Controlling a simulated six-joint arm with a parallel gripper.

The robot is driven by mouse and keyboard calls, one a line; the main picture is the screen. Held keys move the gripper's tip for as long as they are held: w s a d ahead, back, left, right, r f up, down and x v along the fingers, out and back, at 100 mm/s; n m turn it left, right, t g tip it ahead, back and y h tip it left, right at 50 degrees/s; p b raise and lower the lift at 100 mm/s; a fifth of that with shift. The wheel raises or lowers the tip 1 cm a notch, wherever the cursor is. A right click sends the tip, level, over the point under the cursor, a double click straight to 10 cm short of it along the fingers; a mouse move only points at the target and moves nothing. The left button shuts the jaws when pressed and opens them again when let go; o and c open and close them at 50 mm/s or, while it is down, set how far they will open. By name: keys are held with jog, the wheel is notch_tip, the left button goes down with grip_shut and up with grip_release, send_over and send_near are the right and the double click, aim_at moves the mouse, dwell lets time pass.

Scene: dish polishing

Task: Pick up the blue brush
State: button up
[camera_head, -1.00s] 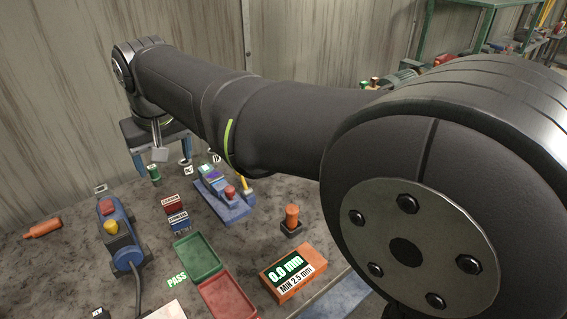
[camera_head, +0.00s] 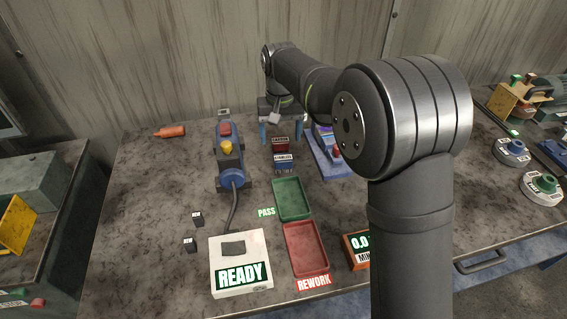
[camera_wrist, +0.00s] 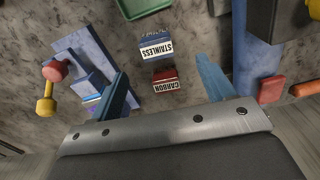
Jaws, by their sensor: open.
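The blue brush (camera_head: 284,164) is a small block labelled STAINLESS, lying on the grey worktop just in front of a red block (camera_head: 281,145) labelled CARBON. In the wrist view the blue brush (camera_wrist: 155,44) lies beyond the red block (camera_wrist: 165,80), slightly left of centre. My gripper (camera_head: 282,131) is behind both blocks, near the back of the table. Its two blue fingers are spread wide and empty. In the wrist view my gripper (camera_wrist: 162,74) has the red block between its finger lines. Its height above the table is hard to tell.
A blue tool (camera_head: 228,165) with red and yellow knobs stands left of the brushes. A blue fixture (camera_head: 329,160) stands close on the right. A green tray (camera_head: 291,200) and a red tray (camera_head: 306,250) lie in front. The left worktop is mostly clear.

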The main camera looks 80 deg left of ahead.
aim_at(283, 157)
notch_tip(283, 157, down, 5)
jog(key=shift+w+a+f, duration=0.1)
jog(key=shift+w+f, duration=0.05)
jog(key=shift+f, duration=0.75)
jog(key=shift+w+a+f, duration=0.1)
jog(key=shift+f, duration=0.8)
jog(key=shift+w+a+f, duration=0.1)
jog(key=shift+w+f, duration=0.05)
jog(key=shift+f, duration=0.75)
jog(key=c, duration=1.1)
